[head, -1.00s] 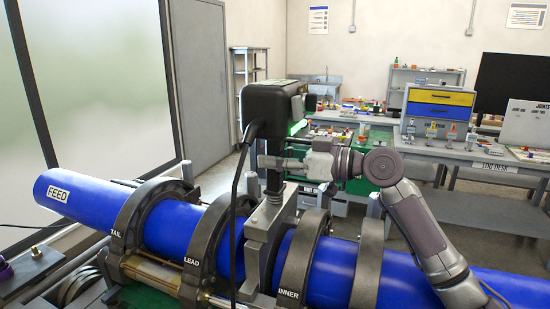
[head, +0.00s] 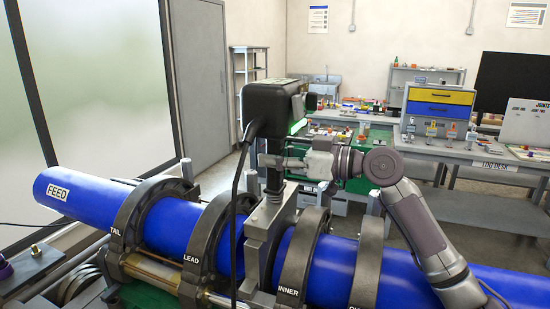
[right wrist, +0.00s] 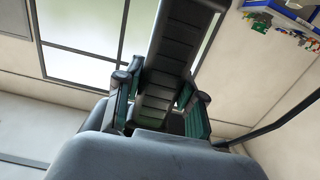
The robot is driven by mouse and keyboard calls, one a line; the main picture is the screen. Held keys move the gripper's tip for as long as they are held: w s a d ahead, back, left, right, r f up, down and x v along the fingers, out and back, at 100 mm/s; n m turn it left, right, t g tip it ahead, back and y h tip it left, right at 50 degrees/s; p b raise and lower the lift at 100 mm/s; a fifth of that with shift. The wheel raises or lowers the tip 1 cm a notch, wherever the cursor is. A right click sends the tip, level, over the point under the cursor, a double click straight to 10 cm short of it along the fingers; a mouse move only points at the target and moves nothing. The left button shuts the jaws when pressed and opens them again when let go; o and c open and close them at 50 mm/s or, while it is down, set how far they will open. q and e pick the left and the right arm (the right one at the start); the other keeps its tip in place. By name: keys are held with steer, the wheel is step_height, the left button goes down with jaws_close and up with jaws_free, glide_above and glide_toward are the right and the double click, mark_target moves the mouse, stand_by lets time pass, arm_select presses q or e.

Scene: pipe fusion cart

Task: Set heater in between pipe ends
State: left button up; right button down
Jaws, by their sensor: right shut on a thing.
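The heater (head: 272,104) is a black box head on a dark stem, with a grey metal plate (head: 262,235) below it. The plate stands upright between the LEAD clamp (head: 213,235) and the INNER clamp (head: 303,255), in the gap between the left blue pipe (head: 95,203) and the right blue pipe (head: 337,268). Whether it touches the pipe ends is hidden. My right gripper (head: 275,163) is shut on the heater's stem below the head. In the right wrist view the ribbed handle (right wrist: 160,85) passes between the fingers. My left gripper is not in view.
A black cable (head: 236,200) hangs from the heater head down in front of the pipe. The TAIL clamp (head: 140,225) stands at the left of the cart. Benches with a blue and yellow drawer unit (head: 438,105) stand behind, apart from the cart.

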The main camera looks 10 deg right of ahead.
steer(key=shift+s+r, duration=0.15)
steer(key=shift+r, duration=0.45)
steer(key=shift+s+d+f, duration=0.1)
steer(key=shift+s+d, duration=0.05)
steer(key=shift+d, duration=0.05)
stand_by(0.8)
steer(key=c, duration=1)
jaws_free()
steer(key=o, duration=0.4)
steer(key=shift+s, duration=0.35)
steer(key=shift+w+f, duration=0.25)
steer(key=shift+f, duration=0.65)
steer(key=shift+d+r, duration=0.1)
steer(key=shift+d, duration=0.1)
steer(key=v, duration=0.4)
steer(key=r+v, duration=0.1)
steer(key=v, duration=0.7)
steer(key=shift+s+a+r, duration=0.15)
steer(key=shift+r, duration=0.05)
